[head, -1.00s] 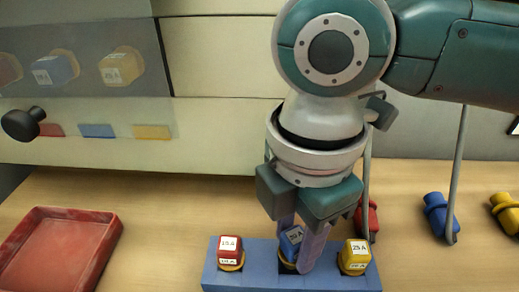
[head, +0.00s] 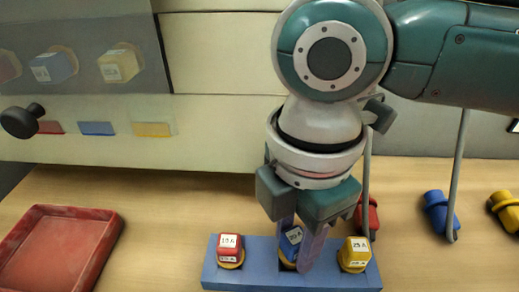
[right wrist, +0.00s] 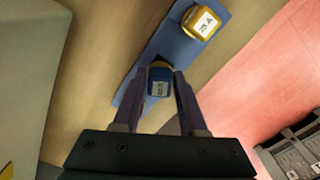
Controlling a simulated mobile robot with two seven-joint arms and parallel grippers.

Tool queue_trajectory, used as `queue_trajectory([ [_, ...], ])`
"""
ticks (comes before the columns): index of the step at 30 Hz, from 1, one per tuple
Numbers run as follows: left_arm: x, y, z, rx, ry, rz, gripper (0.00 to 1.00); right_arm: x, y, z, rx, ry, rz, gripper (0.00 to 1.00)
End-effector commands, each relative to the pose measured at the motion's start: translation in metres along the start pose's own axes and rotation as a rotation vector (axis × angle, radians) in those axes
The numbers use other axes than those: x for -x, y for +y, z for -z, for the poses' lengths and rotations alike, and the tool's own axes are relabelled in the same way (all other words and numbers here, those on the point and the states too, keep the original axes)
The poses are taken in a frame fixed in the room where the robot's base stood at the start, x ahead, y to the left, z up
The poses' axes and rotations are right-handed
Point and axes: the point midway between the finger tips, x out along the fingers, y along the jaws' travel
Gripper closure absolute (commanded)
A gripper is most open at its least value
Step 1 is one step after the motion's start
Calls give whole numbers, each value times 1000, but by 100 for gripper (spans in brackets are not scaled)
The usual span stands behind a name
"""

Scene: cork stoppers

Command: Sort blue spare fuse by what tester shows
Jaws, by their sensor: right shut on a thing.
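My right gripper (head: 303,246) points down over the blue block (head: 325,278), shut on a blue fuse (head: 291,240) in the block's middle place. In the right wrist view, the blue fuse (right wrist: 159,82) sits between the two fingers (right wrist: 157,95). Its label is too small to read surely. I cannot make out a tester for certain. My left gripper is not in view.
A red fuse (head: 229,248) and a yellow fuse (head: 355,252) stand in the block either side. A red tray (head: 112,232) lies at left. A cabinet with a black knob (head: 20,121) stands behind.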

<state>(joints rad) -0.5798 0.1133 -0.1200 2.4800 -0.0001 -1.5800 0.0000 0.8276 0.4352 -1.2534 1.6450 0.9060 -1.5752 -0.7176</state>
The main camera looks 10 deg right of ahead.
Motion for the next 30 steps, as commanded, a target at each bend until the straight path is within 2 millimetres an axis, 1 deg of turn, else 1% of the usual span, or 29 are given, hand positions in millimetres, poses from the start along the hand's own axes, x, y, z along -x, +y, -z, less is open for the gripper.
queue_trajectory([
  [30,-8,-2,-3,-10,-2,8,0,-16,0,0,1,0,0,100],
])
